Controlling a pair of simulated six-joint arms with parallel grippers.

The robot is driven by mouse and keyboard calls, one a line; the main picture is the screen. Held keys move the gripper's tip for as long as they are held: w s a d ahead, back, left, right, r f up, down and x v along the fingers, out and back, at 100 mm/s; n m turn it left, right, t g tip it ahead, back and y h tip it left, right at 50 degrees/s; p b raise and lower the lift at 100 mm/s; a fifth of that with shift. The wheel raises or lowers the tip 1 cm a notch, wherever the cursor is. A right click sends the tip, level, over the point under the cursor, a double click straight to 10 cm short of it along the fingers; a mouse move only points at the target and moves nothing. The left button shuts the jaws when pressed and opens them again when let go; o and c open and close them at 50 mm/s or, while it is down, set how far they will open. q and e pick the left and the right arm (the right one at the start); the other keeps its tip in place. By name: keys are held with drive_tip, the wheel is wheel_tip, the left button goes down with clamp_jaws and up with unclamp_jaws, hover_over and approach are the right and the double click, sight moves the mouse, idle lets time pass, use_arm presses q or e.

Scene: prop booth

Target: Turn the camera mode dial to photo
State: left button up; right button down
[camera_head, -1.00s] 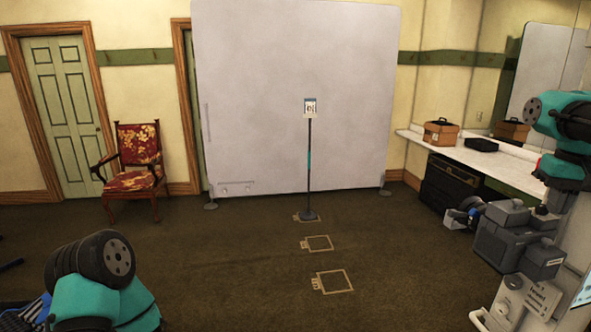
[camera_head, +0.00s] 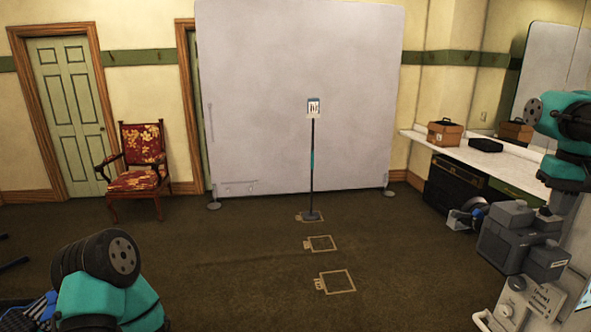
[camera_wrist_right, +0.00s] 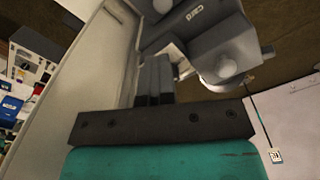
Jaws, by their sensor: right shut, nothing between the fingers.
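A white panel (camera_head: 500,312) at the lower right carries a dark round dial (camera_head: 517,284) with small lettering beside it, too small to read. Grey boxy equipment (camera_head: 508,240) stands just above it. My right gripper (camera_head: 548,207) is beside this equipment, above the dial and apart from it. In the right wrist view my right gripper (camera_wrist_right: 154,72) is shut and empty, its dark fingers pointing toward the grey equipment (camera_wrist_right: 195,35), which has a pale round knob (camera_wrist_right: 226,67). My left arm shows at the lower left, but its gripper is out of view.
A sign stand (camera_head: 313,165) rises before a large grey board (camera_head: 270,80). A red floral chair (camera_head: 142,160) stands left. A counter (camera_head: 470,147) with a brown box (camera_head: 445,132) runs along the right wall. The middle floor is open, with taped marks (camera_head: 337,282).

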drive_tip(key=shift+w+a+f, duration=0.35)
drive_tip(key=shift+a+f, duration=0.25)
drive_tip(key=shift+a, duration=0.1)
drive_tip(key=shift+w+a, duration=0.1)
drive_tip(key=shift+w, duration=0.05)
drive_tip(key=shift+s+a, duration=0.2)
drive_tip(key=shift+a, duration=0.05)
idle(0.3)
drive_tip(key=shift+r, duration=0.35)
drive_tip(key=shift+w+r, duration=0.1)
drive_tip(key=shift+r, duration=0.25)
drive_tip(key=r, duration=0.5)
drive_tip(key=shift+s+d, duration=0.15)
drive_tip(key=shift+s, duration=0.05)
